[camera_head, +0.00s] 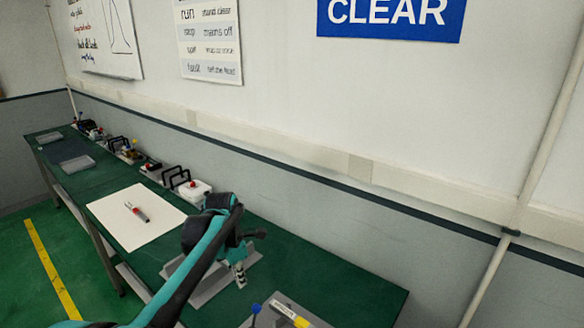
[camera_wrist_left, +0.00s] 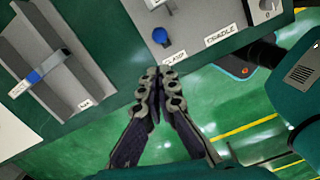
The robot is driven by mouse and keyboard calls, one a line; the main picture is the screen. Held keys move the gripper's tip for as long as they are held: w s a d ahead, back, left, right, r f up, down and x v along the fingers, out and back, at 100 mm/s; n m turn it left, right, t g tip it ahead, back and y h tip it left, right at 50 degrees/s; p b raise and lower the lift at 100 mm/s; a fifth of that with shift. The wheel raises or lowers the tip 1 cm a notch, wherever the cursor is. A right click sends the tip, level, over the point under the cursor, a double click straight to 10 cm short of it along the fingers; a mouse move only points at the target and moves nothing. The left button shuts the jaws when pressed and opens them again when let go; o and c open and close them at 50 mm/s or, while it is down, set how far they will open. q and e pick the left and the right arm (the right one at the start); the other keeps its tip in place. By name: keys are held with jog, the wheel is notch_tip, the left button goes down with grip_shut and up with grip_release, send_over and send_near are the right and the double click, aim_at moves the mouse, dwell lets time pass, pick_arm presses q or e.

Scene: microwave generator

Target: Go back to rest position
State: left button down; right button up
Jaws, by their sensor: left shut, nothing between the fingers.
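My left arm reaches in from the bottom left of the head view, and its gripper (camera_head: 240,272) is over the green bench (camera_head: 350,285), near a grey fixture. In the left wrist view the left gripper (camera_wrist_left: 160,80) has its two fingers together with nothing between them, beside the bench edge and above the green floor. My right gripper does not show in either view.
A grey fixture (camera_wrist_left: 50,70) with a blue-marked bar and a panel with a blue knob (camera_wrist_left: 160,36) are close to the left gripper. A white sheet with a red marker (camera_head: 137,212) lies farther along the bench. The wall runs behind.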

pick_arm(q)
jog(key=s+f+m+t+b, duration=0.3)
jog(key=s+f+m+b, duration=0.2)
jog(key=s+m, duration=0.6)
jog(key=s+f+m+t+b, duration=0.3)
jog(key=s+f+m+b, duration=0.2)
jog(key=s+m, duration=0.6)
jog(key=f+m, duration=0.1)
jog(key=m, duration=0.2)
jog(key=shift+s+d+f+m+y, duration=0.15)
jog(key=shift+s+f+m+y, duration=0.15)
jog(key=shift+s+f+y, duration=0.1)
